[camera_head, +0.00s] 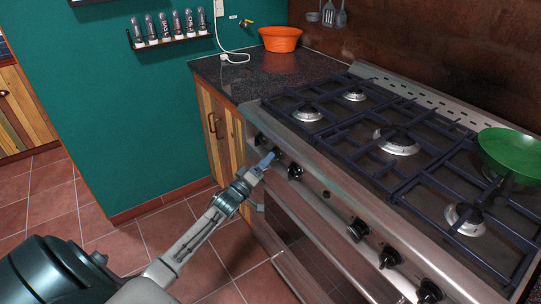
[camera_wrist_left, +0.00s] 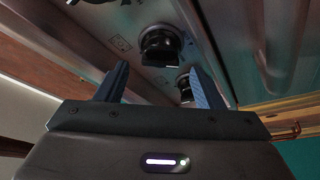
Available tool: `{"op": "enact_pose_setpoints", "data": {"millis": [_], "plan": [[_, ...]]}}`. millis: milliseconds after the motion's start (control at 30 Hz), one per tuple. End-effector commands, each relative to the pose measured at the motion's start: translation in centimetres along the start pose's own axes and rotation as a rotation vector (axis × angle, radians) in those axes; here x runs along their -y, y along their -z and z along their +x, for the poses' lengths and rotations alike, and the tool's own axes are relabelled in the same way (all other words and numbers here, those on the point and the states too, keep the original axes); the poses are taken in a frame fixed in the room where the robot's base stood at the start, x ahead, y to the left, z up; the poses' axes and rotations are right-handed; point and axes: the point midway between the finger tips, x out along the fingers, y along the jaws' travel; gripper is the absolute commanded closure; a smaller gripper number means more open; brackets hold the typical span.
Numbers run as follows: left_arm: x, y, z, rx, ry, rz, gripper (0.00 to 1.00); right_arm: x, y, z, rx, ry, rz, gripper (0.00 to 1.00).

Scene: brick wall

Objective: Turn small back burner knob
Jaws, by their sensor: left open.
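The gas stove (camera_head: 335,177) has a row of black knobs along its front panel. One knob (camera_head: 295,171) is just right of my left gripper (camera_head: 266,162), and another knob (camera_head: 259,140) is just beyond it. The small back burner (camera_head: 355,94) sits at the far left of the hob. In the left wrist view, my left gripper (camera_wrist_left: 160,85) is open, with its blue fingers apart. A black knob (camera_wrist_left: 160,45) lies ahead between the fingers, and a second knob (camera_wrist_left: 185,87) is partly hidden by the right finger. I cannot tell which knob serves that burner. My right gripper is not in view.
More knobs (camera_head: 390,258) line the panel to the right. An oven handle (camera_head: 290,270) runs below it. A wooden cabinet (camera_head: 222,148) with a dark counter (camera_head: 270,75) adjoins the stove's left side. A green pan (camera_head: 512,153) sits on the right grates. The tiled floor is clear.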

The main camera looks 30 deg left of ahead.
Motion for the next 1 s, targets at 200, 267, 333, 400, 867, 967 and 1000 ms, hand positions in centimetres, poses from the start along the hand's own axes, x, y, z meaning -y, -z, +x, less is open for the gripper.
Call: {"op": "enact_pose_setpoints", "data": {"millis": [200, 267, 333, 400, 867, 967, 1000], "plan": [[-0.1, 0.1, 2.9, -0.001, 0.000, 0.000, 0.39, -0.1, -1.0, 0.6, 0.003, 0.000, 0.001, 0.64], [-0.1, 0.0, 3.3, -0.001, 0.000, 0.000, 0.39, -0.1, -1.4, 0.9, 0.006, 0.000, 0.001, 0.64], [0.0, -0.1, 3.6, 0.000, 0.001, 0.000, 0.39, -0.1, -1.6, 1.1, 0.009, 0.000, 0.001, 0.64], [0.0, -0.1, 3.7, 0.001, 0.001, 0.000, 0.39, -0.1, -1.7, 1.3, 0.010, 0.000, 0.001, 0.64], [0.0, -0.1, 3.7, 0.001, 0.001, 0.001, 0.83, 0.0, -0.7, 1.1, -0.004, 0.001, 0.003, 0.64], [0.1, -0.1, 3.7, 0.001, 0.001, 0.001, 0.83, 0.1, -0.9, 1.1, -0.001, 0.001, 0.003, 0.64], [0.1, -0.1, 3.7, 0.001, 0.001, 0.003, 0.83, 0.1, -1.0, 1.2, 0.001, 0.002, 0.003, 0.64]]}}
